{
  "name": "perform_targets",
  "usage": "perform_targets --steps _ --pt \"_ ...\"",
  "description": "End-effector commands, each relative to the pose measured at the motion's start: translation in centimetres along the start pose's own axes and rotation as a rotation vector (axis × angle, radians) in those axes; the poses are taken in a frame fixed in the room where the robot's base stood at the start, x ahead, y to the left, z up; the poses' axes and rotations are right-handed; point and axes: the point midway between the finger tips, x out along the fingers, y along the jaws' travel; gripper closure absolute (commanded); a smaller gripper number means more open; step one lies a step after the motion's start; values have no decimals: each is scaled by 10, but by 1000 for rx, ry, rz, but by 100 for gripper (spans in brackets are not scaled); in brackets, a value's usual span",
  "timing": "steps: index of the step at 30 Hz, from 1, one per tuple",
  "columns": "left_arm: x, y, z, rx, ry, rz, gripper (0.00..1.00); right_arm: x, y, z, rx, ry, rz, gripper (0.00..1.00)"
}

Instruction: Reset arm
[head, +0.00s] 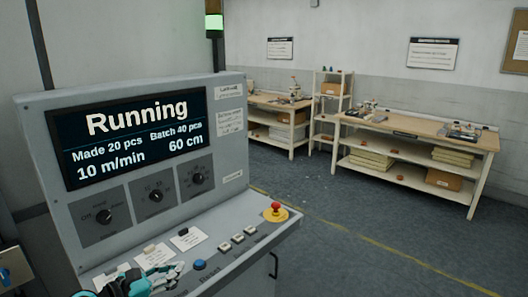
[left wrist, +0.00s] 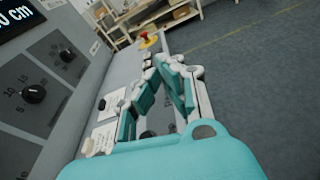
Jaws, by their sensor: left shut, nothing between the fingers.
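My left gripper (head: 158,277) is low at the left in the head view, over the sloped lower panel of the grey control console (head: 225,220). In the left wrist view the gripper (left wrist: 160,66) shows its teal-padded fingers with their tips together and nothing held. The console screen (head: 137,135) reads "Running", "Made 20 pcs", "Batch 40 pcs", "10 m/min" and "60 cm". A blue button (head: 200,265) is just right of the gripper. A red emergency button (head: 276,208) on a yellow base is at the panel's far right. My right gripper is in neither view.
Three dark knobs, one of them the middle knob (head: 155,196), sit below the screen. Several small light buttons (head: 237,237) line the panel. A green lamp (head: 214,22) is lit. Workbenches (head: 405,122) and a shelf (head: 345,80) stand by the back wall. The floor (head: 380,215) between is clear.

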Motion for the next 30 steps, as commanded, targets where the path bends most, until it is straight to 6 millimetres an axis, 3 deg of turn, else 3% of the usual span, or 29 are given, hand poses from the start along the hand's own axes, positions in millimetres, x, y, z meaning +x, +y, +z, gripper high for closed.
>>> perform_targets --steps 1,3,7,11,13,15,18,22,23,30 --pt "3 -16 17 -197 -123 51 100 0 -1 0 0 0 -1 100" --pt "-2 -23 35 -485 -275 136 100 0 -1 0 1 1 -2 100" --pt "-30 -22 35 -1052 -502 316 100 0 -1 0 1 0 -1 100" --pt "-68 -30 -9 -1632 -658 544 100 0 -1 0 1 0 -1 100" --pt "-90 -47 -44 -1935 -712 696 100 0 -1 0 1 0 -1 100" --pt "-112 -74 -78 -2212 -744 865 100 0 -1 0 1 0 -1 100" --pt "-136 -116 -113 -2494 -751 1083 100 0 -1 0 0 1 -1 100" --pt "-158 -162 -136 -2712 -729 1308 100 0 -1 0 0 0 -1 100" --pt "-163 -173 -140 2734 717 -1348 100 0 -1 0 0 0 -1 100" --pt "-194 -243 -152 2391 515 -1378 100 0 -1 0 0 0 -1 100"
